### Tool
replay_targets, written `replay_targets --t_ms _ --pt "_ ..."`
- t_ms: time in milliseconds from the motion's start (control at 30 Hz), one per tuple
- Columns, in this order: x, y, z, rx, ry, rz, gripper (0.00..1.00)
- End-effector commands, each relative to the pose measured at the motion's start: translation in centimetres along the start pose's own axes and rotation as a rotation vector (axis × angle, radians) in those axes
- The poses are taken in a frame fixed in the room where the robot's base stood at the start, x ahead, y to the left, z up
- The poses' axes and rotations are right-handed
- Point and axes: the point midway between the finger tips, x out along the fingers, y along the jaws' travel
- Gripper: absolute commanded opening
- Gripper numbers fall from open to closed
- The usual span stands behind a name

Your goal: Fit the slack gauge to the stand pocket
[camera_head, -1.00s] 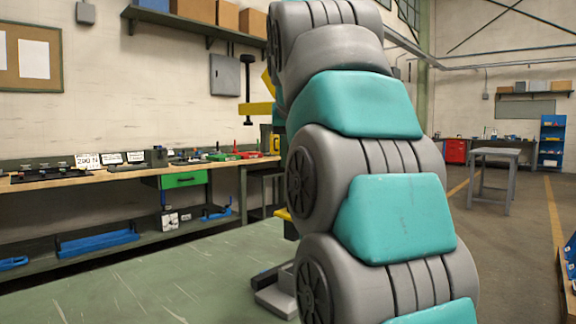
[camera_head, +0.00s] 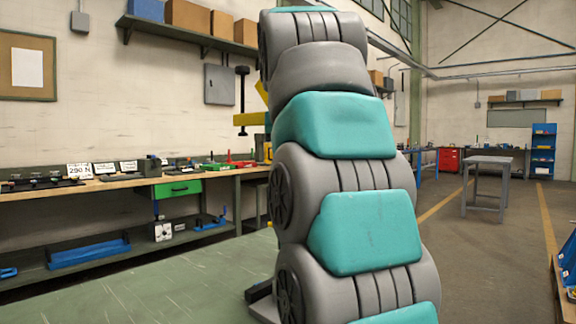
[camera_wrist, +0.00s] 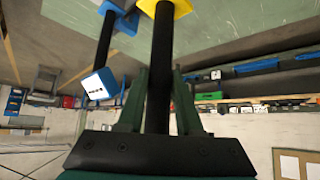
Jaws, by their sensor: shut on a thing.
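In the wrist view my gripper (camera_wrist: 160,75) is shut on a black rod (camera_wrist: 161,50), which runs up between the fingers to a yellow collar (camera_wrist: 165,8). I take this rod for the slack gauge, but no label shows. Left of it in the wrist view is a second dark bar with a blue and white block (camera_wrist: 98,84) and a blue piece at its other end; I cannot tell if it is part of the held thing. In the head view my arm hides the gripper and what it holds. I cannot identify the stand pocket.
A green tabletop (camera_head: 140,290) lies in front, largely clear. A dark grey fitting (camera_head: 262,306) is partly hidden by my arm. A workbench (camera_head: 110,184) with tools and signs runs along the wall. A black upright with a yellow bar (camera_head: 248,118) stands behind my arm.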

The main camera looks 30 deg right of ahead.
Motion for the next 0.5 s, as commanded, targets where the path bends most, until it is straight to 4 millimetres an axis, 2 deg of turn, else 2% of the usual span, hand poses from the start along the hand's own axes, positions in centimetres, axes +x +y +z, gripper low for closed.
replay_targets --t_ms 500 --pt "2.2 0.1 2.3 0.002 0.006 -0.001 0.0"
